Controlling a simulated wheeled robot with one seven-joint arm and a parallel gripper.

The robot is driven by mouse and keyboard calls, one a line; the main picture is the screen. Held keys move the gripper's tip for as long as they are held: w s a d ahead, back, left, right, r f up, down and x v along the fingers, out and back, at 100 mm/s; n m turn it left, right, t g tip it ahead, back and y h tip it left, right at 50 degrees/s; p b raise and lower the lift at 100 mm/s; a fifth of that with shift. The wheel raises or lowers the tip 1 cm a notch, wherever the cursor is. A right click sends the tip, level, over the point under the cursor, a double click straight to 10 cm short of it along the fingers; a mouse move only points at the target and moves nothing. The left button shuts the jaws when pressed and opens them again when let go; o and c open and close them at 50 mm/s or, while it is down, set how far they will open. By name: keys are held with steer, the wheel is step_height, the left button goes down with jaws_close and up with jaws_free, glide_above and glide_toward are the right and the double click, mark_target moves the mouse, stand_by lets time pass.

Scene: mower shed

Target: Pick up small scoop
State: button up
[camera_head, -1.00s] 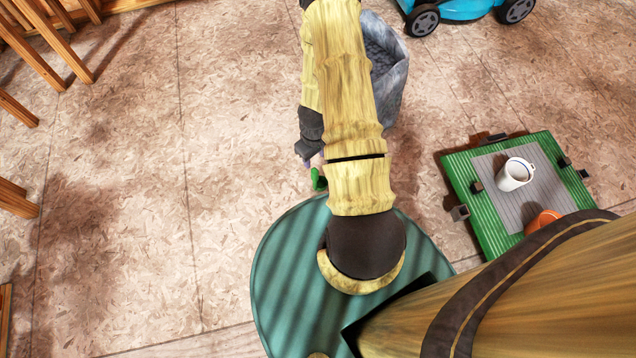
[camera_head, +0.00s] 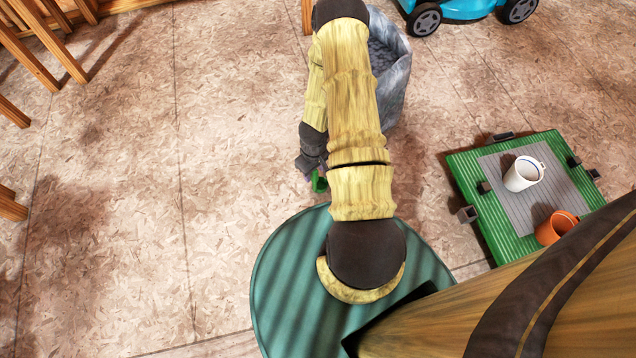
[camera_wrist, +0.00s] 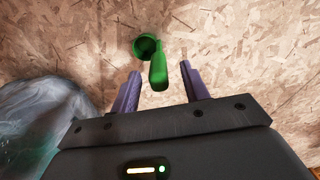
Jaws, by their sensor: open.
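The small scoop is green, with a round bowl and a handle, and shows in the wrist view (camera_wrist: 157,62) near the top middle. Its handle lies in the gap between the fingers of my gripper (camera_wrist: 163,80), and its bowl is beyond the left fingertip. The gripper is open, with two purple fingers apart. I cannot tell whether either finger touches the handle. In the head view a small part of the green scoop (camera_head: 320,183) shows beside the gripper (camera_head: 309,174); my arm hides much of the gripper.
A grey bag-like container (camera_head: 392,75) stands close behind my arm; it also shows at left in the wrist view (camera_wrist: 45,125). A green mat (camera_head: 490,215) at right holds a white mug (camera_head: 523,174) and an orange pot (camera_head: 556,228). A blue mower (camera_head: 462,10) is at the back.

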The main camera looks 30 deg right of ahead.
steer(key=shift+w+d+f+b, duration=0.1)
steer(key=shift+f+b, duration=2.05)
steer(key=shift+f, duration=0.45)
jaws_close()
